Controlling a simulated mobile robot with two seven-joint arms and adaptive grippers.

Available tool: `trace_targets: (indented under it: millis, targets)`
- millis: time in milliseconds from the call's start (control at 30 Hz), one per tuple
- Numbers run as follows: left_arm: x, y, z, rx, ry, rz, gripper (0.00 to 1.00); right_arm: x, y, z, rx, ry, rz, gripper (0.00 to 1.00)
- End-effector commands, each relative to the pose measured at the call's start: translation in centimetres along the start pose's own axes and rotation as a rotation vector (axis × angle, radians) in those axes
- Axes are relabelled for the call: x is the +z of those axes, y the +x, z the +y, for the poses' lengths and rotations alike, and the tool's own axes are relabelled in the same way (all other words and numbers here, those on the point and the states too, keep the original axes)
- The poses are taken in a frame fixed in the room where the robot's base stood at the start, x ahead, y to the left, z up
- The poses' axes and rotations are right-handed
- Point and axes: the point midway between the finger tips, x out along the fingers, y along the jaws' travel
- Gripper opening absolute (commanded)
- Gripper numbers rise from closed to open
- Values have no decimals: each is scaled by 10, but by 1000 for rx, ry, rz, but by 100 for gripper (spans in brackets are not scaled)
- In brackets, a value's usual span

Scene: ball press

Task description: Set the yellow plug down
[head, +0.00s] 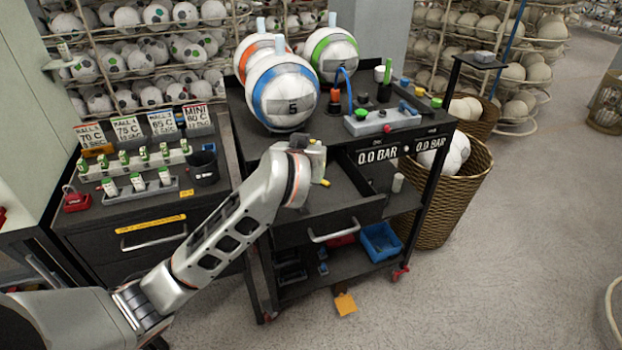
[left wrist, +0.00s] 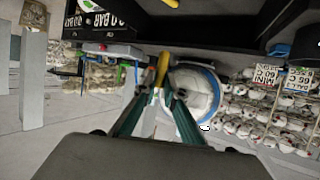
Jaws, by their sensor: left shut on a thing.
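The yellow plug (left wrist: 162,68) is held between the fingertips of my left gripper (left wrist: 159,95) in the left wrist view. My right gripper is not in view.
A ball marked 5 (head: 284,92) and two other balls stand on the cart top. A grey box with coloured buttons (head: 382,120) sits at its right. Left is a counter with green-topped bottles (head: 142,154).

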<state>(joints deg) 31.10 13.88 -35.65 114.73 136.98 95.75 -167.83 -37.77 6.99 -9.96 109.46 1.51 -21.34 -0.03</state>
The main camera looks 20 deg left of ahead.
Motion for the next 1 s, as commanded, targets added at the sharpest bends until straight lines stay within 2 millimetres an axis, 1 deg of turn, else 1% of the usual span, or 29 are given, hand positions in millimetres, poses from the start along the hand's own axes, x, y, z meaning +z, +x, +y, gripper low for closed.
trace_targets:
  millis: [33, 100, 200, 367, 533, 633, 733, 1000]
  targets:
    - [14, 4, 0, 1, 0, -7, 0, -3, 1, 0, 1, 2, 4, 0]
    - [27, 10, 0, 0, 0, -5, 0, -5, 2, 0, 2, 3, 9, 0]
    - [39, 16, 0, 0, 0, -2, 0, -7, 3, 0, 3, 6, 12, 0]
    - [49, 20, 0, 0, -1, 0, 0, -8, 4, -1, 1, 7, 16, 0]
    - [72, 29, 0, 1, 0, -4, 0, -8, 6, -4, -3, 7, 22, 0]
    - [82, 34, 0, 0, -2, -3, 0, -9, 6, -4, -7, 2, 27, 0]
    - [86, 36, 0, 1, -1, 0, 0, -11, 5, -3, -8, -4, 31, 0]
    - [86, 36, 0, 1, 0, 0, 0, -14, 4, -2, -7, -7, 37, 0]
